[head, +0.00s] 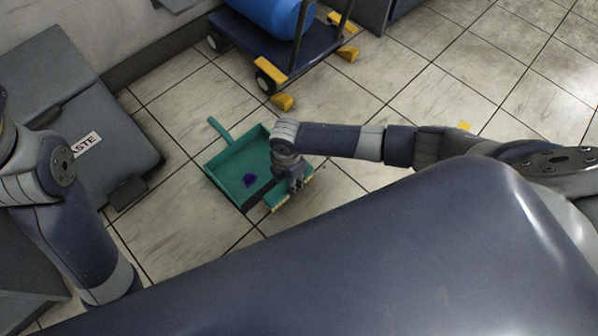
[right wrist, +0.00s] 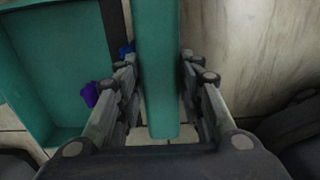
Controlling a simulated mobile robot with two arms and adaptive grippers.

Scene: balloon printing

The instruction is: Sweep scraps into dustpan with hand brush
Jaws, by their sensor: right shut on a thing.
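The teal dustpan (head: 228,166) lies on the tiled floor with its handle pointing up and left. A purple scrap (head: 249,180) is in the pan near its dark front lip; it also shows in the right wrist view (right wrist: 90,94). A blue scrap (right wrist: 126,50) shows there beside my fingers, partly hidden. The teal hand brush with pale yellow bristles (head: 280,201) is at the pan's open side. My right gripper (head: 296,184) is shut on the brush, whose teal body (right wrist: 158,70) runs between the fingers. My left gripper is out of view.
A yellow piece (head: 464,126) lies on the floor at right. A grey waste bin (head: 115,145) stands at left. Floor right of the trolley is mostly clear.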

